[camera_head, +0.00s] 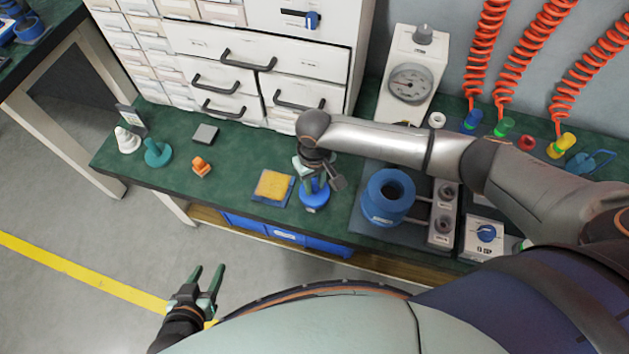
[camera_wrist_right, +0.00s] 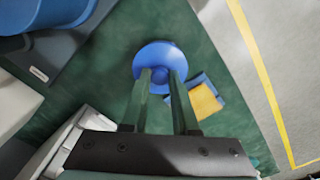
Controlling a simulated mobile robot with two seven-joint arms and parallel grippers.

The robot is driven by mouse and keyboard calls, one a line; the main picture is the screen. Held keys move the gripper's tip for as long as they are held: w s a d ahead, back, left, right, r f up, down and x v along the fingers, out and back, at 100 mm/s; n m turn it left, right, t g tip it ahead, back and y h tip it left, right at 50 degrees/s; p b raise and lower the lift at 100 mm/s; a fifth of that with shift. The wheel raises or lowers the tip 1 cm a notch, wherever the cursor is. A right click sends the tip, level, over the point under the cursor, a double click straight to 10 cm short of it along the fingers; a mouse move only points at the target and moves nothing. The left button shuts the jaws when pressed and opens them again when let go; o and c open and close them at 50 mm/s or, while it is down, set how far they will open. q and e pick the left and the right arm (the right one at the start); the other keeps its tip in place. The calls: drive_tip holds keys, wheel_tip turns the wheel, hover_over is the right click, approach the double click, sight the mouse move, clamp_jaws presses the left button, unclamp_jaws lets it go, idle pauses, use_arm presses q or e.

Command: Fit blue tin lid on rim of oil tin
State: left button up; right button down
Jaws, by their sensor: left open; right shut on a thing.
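The blue tin lid (camera_head: 314,197) is a round disc with a knob, by the front of the green bench. My right gripper (camera_head: 312,178) is above it, shut on its knob. In the right wrist view the lid (camera_wrist_right: 160,56) shows as a blue disc between and beyond the two fingers (camera_wrist_right: 161,82). I cannot tell whether the lid touches the bench or what is under it. I cannot pick out the oil tin for sure; a large blue cylinder (camera_head: 378,209) with a dark opening stands to the right. My left gripper (camera_head: 207,282) is open and empty, over the floor.
A yellow pad on a blue tray (camera_head: 272,187) lies left of the lid. Orange (camera_head: 201,166), teal (camera_head: 157,153) and white (camera_head: 127,141) pieces stand further left. A gauge (camera_head: 409,83) and drawers (camera_head: 258,57) stand behind. Grey fittings (camera_head: 444,208) flank the cylinder.

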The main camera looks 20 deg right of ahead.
drive_tip(key=shift+f, duration=0.5)
drive_tip(key=shift+f+b, duration=0.35)
drive_tip(key=shift+f, duration=0.3)
drive_tip(key=c, duration=0.6)
unclamp_jaws()
wheel_tip(320, 180, up, 3)
drive_tip(key=p, duration=0.4)
drive_tip(key=shift+r, duration=0.15)
drive_tip(key=shift+r+p, duration=0.8)
drive_tip(key=shift+p, duration=0.1)
drive_tip(key=shift+r+p, duration=0.8)
drive_tip(key=shift+p, duration=0.25)
drive_tip(key=shift+r+p, duration=0.35)
drive_tip(key=shift+p, duration=0.05)
drive_tip(key=shift+f, duration=0.15)
